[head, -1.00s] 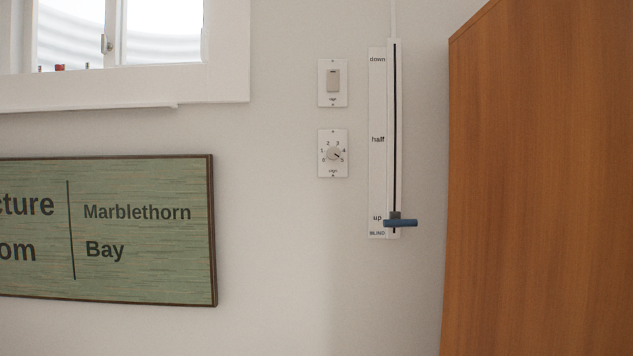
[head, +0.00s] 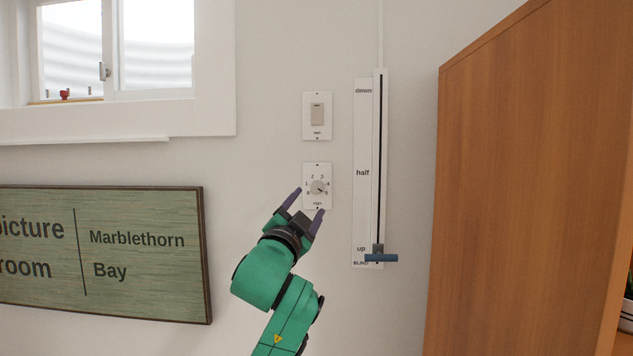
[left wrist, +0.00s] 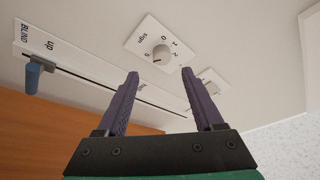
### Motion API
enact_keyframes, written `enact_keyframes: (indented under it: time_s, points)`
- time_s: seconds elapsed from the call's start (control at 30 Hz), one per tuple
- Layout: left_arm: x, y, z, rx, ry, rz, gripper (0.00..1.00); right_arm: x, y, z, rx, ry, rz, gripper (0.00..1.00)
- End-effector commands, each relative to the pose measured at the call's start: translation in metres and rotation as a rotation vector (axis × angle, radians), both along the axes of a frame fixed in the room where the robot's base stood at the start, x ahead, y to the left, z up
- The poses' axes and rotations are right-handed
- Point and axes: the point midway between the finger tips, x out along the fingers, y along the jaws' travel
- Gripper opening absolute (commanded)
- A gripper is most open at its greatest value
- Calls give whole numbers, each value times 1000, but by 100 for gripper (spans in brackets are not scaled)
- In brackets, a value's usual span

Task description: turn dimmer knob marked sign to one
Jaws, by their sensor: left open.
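The dimmer knob (head: 318,187) is a small round grey knob on a white wall plate with numbers around it. Its pointer mark appears to aim lower right, near 5. In the left wrist view the knob (left wrist: 162,53) and its plate, lettered "sign", lie beyond the fingertips. My left gripper (head: 309,202) is open, its two purple fingers pointing up at the plate from below left. In the left wrist view the space between the fingers (left wrist: 160,73) is empty, and the knob looks apart from them. My right gripper is not in view.
A rocker switch (head: 317,115) sits above the knob. Right of it, a blind slider has its blue handle (head: 381,257) at "up". A wooden cabinet (head: 520,190) stands at right. A green sign (head: 100,252) hangs at left, below a window (head: 115,50).

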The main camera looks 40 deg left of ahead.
Motion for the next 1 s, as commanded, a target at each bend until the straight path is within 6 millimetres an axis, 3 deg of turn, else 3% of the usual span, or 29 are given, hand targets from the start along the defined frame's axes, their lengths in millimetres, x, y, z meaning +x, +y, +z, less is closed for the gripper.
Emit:
enact_keyframes:
  time_s: [0.03, 0.1, 0.3, 0.6, 0.63, 0.8, 1.0]
  points:
    - [12, 5, 12, -3, 2, 0, 69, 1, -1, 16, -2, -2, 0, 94]
    - [28, 13, 17, -3, 2, 1, 69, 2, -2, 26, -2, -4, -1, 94]
    - [59, 25, 22, -2, 2, -1, 69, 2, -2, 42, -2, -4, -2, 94]
    - [64, 27, 20, 1, 0, -2, 69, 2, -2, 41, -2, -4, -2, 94]
    - [64, 27, 20, 1, 0, -2, 61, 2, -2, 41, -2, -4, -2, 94]
    - [64, 27, 20, 0, 0, -1, 0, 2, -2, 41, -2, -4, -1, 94]
    - [64, 27, 19, -4, -2, -2, 0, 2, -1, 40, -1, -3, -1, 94]
